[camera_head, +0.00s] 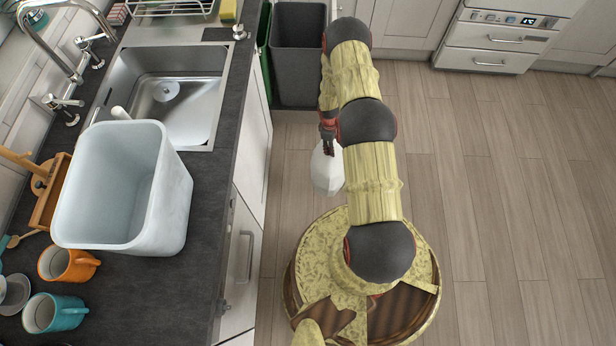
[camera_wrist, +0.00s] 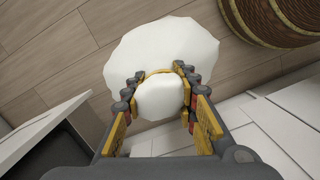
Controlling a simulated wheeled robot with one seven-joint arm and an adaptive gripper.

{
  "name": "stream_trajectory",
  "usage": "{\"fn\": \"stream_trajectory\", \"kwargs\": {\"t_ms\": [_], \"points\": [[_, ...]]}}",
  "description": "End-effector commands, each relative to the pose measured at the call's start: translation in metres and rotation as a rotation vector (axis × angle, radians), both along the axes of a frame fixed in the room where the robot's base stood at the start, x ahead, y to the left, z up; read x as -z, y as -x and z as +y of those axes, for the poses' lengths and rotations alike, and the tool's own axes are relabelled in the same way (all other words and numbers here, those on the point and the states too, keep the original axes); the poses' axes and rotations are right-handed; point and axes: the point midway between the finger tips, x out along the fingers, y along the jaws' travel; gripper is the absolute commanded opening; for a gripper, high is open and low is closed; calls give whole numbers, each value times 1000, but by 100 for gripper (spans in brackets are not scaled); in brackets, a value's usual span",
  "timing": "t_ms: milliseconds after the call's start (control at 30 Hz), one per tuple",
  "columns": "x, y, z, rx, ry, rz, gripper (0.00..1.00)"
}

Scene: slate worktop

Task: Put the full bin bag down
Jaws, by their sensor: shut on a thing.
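The full bin bag (camera_head: 327,172) is white and bulging. In the head view it hangs below my gripper (camera_head: 328,145), to the left of my arm and above my base and the floor; the arm hides part of it. In the wrist view my gripper (camera_wrist: 158,88) is shut around the gathered neck of the bag (camera_wrist: 165,45), with a yellow band at the neck and the white top between the fingers. The body of the bag spreads out beyond the fingertips, over the floor.
A dark grey bin (camera_head: 297,62) stands in the cabinet opening beside a green one (camera_head: 263,60). The wooden floor (camera_head: 510,180) at right is clear.

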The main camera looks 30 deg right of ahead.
Motion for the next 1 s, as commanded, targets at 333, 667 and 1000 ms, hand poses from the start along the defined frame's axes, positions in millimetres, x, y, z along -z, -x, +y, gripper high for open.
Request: {"fn": "stream_trajectory", "kwargs": {"t_ms": [333,667,1000], "points": [[32,2,68,-6,0,1,0],[76,4,108,-1,0,0,0],[94,5,124,-1,0,0,0]]}}
